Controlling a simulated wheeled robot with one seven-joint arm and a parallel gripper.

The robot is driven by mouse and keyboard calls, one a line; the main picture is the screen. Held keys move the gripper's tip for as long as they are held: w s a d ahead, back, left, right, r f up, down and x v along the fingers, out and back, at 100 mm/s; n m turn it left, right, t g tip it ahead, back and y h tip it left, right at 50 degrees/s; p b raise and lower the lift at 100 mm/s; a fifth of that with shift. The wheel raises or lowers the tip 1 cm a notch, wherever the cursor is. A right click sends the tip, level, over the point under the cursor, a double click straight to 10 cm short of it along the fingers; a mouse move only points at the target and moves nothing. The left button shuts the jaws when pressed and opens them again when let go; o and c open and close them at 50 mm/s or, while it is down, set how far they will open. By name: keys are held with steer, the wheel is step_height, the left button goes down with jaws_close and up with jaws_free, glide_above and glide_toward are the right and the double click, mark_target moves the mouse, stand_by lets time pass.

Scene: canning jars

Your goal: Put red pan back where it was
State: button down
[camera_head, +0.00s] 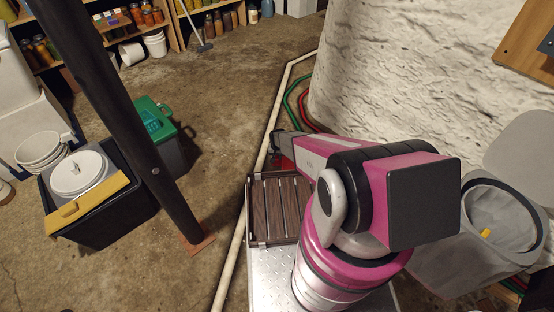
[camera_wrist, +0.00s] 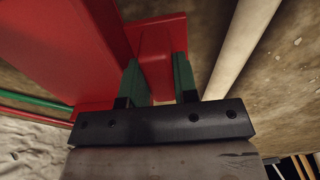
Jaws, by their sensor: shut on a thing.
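The red pan (camera_wrist: 70,45) fills the upper left of the wrist view, with flat red faces and a narrower red part (camera_wrist: 157,72) at the middle. My gripper (camera_wrist: 158,78) has its two green fingers on either side of that narrower part and is shut on it. In the head view only a small bit of red (camera_head: 286,162) shows beside my arm, and my arm hides most of the pan and the fingers.
A pale pipe (camera_wrist: 240,45) runs along the floor beside the pan. A slatted dark wood tray (camera_head: 250,212) is in front of me. A black post (camera_head: 120,105), a green-lidded bin (camera_head: 150,117) and a black box (camera_head: 100,225) stand left. A rough white wall (camera_head: 400,65) is right.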

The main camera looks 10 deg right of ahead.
steer(key=shift+f, duration=0.8)
steer(key=shift+f, duration=0.2)
steer(key=c, duration=0.9)
jaws_free()
steer(key=shift+r, duration=0.15)
step_height(320, 180, up, 12)
steer(key=shift+n, duration=0.9)
steer(key=s+d+r, duration=0.3)
steer(key=s+r, duration=0.4)
steer(key=r, duration=0.6)
steer(key=s+d+r, duration=0.3)
steer(key=s+r, duration=0.5)
steer(key=r, duration=0.5)
steer(key=s+d+r, duration=0.3)
steer(key=s+r, duration=0.4)
steer(key=r, duration=0.7)
steer(key=shift+s, duration=0.35)
